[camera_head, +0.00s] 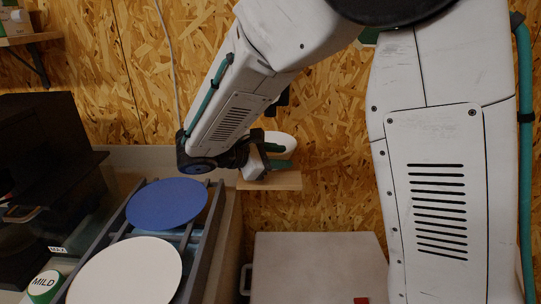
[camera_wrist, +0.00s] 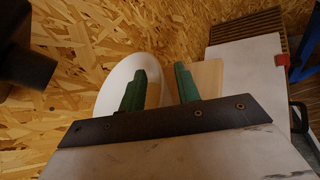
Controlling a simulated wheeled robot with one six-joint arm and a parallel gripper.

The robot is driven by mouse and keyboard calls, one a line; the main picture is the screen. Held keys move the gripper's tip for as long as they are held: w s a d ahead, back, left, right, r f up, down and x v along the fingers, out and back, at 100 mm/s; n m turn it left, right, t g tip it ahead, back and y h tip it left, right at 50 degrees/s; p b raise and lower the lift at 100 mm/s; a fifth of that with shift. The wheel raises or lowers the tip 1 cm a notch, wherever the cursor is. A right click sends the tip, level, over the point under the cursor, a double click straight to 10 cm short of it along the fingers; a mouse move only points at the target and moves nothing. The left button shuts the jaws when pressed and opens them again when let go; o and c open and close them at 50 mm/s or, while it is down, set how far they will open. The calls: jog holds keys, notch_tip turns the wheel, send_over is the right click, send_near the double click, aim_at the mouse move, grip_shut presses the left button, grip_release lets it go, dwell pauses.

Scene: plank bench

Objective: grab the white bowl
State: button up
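The white bowl (camera_head: 287,141) is by the small wooden shelf (camera_head: 275,182) on the chipboard wall, partly hidden by my gripper (camera_head: 278,156) in the head view. In the wrist view the bowl (camera_wrist: 118,76) shows as a white rounded shape beyond the left green finger, which covers part of it. My gripper (camera_wrist: 161,84) is open, its two green fingers apart. The bowl's right edge shows in the gap between them. The right finger stands in front of the pale wooden shelf (camera_wrist: 207,78). I cannot tell whether either finger touches the bowl.
A blue disc (camera_head: 167,204) and a white disc (camera_head: 128,272) sit in a grey rack (camera_head: 198,262) at lower left. A can marked MILD (camera_head: 43,284) and dark boxes stand beside it. A pale cabinet (camera_head: 318,266) with a red tab (camera_head: 361,300) is below the shelf.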

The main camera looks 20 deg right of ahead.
grip_shut()
